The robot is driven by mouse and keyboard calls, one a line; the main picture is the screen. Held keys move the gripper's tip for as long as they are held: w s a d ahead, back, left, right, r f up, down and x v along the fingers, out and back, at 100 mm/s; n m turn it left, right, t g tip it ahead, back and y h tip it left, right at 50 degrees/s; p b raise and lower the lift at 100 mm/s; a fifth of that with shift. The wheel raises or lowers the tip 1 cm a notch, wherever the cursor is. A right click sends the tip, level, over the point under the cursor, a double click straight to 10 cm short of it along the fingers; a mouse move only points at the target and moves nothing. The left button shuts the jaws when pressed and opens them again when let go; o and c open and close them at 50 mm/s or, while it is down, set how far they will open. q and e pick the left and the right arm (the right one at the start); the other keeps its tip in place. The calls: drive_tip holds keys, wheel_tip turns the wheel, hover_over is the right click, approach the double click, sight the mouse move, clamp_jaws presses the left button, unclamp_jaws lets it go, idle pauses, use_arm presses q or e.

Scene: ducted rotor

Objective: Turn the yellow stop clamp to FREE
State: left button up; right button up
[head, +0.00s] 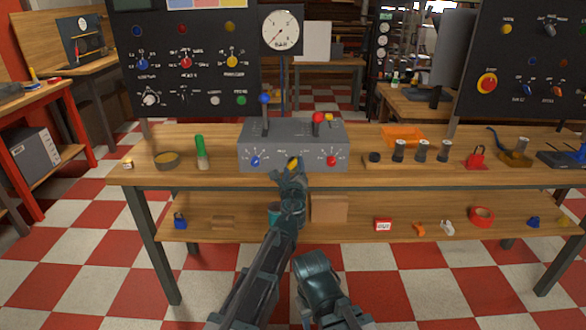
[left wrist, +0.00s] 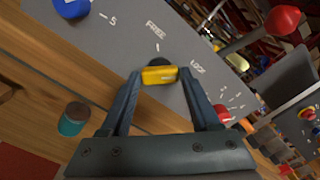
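The yellow stop clamp (head: 293,164) is a small bar on a dark hub on the sloping front of the grey lever box (head: 262,133), between a blue and a red knob. In the left wrist view the clamp (left wrist: 160,75) lies nearly level, its right end toward the LOCK label (left wrist: 197,67). The FREE label (left wrist: 155,30) is above it. My left gripper (left wrist: 160,76) is open, a finger on each side of the clamp, with small gaps visible. In the head view my left gripper (head: 290,171) partly covers the clamp. My right gripper cannot be made out.
The blue knob (head: 256,161) and red knob (head: 331,161) flank the clamp closely. Levers with a blue ball (head: 264,98) and red ball (head: 318,117) rise from the box top. A green-topped cylinder (head: 200,150) stands left on the bench; several dark spools stand right.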

use_arm(q)
drive_tip(key=c, duration=0.9)
drive_tip(key=n, duration=1.3)
drive_tip(key=shift+n, duration=2.4)
